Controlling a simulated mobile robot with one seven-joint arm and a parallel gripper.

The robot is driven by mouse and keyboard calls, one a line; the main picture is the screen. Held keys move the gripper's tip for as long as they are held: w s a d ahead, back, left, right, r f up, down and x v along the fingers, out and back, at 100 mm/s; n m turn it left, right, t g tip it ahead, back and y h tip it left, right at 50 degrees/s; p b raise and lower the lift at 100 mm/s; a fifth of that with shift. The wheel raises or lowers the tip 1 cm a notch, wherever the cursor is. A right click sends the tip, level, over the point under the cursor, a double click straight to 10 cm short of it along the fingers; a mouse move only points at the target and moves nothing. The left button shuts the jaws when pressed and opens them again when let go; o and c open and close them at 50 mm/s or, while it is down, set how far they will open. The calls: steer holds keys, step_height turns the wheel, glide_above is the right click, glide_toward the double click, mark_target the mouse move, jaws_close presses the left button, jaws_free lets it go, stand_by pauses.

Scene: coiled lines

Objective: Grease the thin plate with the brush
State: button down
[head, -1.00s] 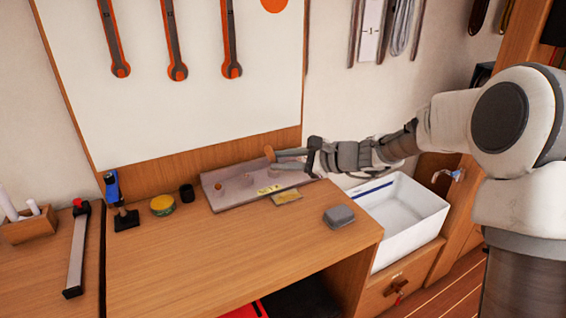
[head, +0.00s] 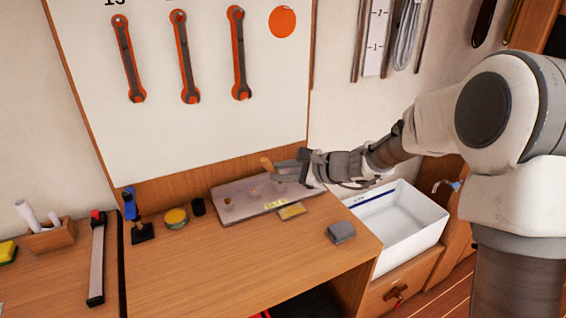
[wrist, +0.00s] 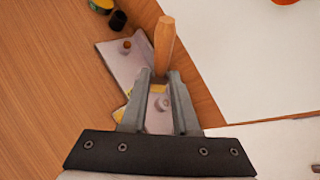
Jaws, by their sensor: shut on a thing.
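My gripper (head: 274,172) is over the right half of the thin grey plate (head: 240,210) at the back of the bench. It is shut on the brush, whose wooden handle (head: 266,163) sticks up past the fingertips. In the wrist view the handle (wrist: 164,45) stands between the fingers (wrist: 160,85), and a little yellowish material shows just below it. The bristles are mostly hidden, so I cannot tell whether they touch the plate. The plate (wrist: 116,62) also shows in the wrist view, with small round brownish knobs or spots on it.
A yellow-lidded tin (head: 176,217) and a small black cup (head: 198,207) stand left of the plate. A yellow item (head: 291,211) lies at its front edge, and a grey block (head: 341,231) is near the right edge. A white sink (head: 412,230) is beyond. The bench front is clear.

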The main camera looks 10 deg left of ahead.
steer(key=shift+s+a+r+p, duration=0.1)
steer(key=shift+s+r+p, duration=0.15)
steer(key=shift+r+p, duration=0.2)
steer(key=shift+f+h, duration=0.1)
steer(key=shift+h, duration=0.2)
step_height(320, 180, down, 5)
steer(key=b, duration=0.3)
